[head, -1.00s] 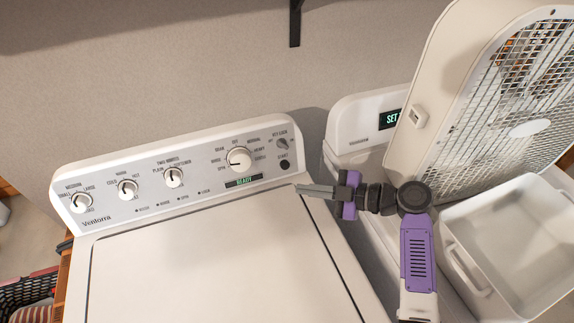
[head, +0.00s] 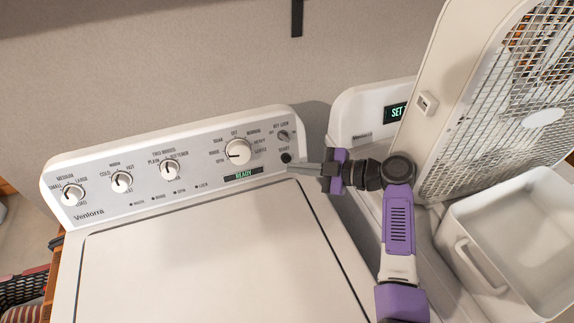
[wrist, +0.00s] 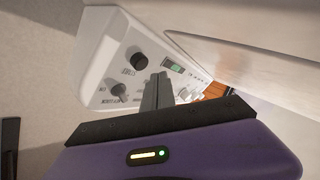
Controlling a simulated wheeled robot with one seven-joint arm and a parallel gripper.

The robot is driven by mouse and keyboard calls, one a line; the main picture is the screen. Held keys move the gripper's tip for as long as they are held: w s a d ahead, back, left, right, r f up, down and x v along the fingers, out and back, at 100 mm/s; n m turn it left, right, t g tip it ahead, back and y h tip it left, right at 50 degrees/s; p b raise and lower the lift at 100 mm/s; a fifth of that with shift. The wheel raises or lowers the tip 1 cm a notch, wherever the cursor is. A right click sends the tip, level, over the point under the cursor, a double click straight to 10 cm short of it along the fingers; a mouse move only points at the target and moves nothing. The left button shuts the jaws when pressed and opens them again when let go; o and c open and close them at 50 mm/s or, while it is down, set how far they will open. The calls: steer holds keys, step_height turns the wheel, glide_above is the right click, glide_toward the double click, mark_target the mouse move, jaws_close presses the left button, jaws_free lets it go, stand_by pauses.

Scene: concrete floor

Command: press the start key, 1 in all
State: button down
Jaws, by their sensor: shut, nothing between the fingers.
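The start key (head: 286,158) is a small round black button at the right end of the washer's control panel (head: 212,178), under the key lock knob. A green READY display (head: 243,175) is lit to its lower left. My gripper (head: 292,168) is shut and empty, its fingertips just below and right of the start key in the head view. I cannot tell whether they touch the panel.
The washer lid (head: 210,260) is flat and clear below the panel. At the right stand a second white machine with a SET display (head: 396,112), a white fan (head: 432,130) and a white bin (head: 455,225). A dark bracket (head: 297,15) hangs on the wall above.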

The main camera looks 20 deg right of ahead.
steer(key=shift+w+f+b, duration=0.15)
steer(key=shift+w+b, duration=0.25)
steer(key=shift+w, duration=0.2)
steer(key=shift+w+f+b, duration=0.2)
steer(key=shift+w+b, duration=0.05)
steer(key=shift+b, duration=0.45)
stand_by(1.3)
steer(key=shift+w+r, duration=0.1)
steer(key=shift+w, duration=0.05)
steer(key=shift+w+b, duration=0.35)
steer(key=shift+b, duration=0.5)
stand_by(0.8)
stand_by(0.3)
steer(key=shift+s+r, duration=0.1)
steer(key=shift+s, duration=0.7)
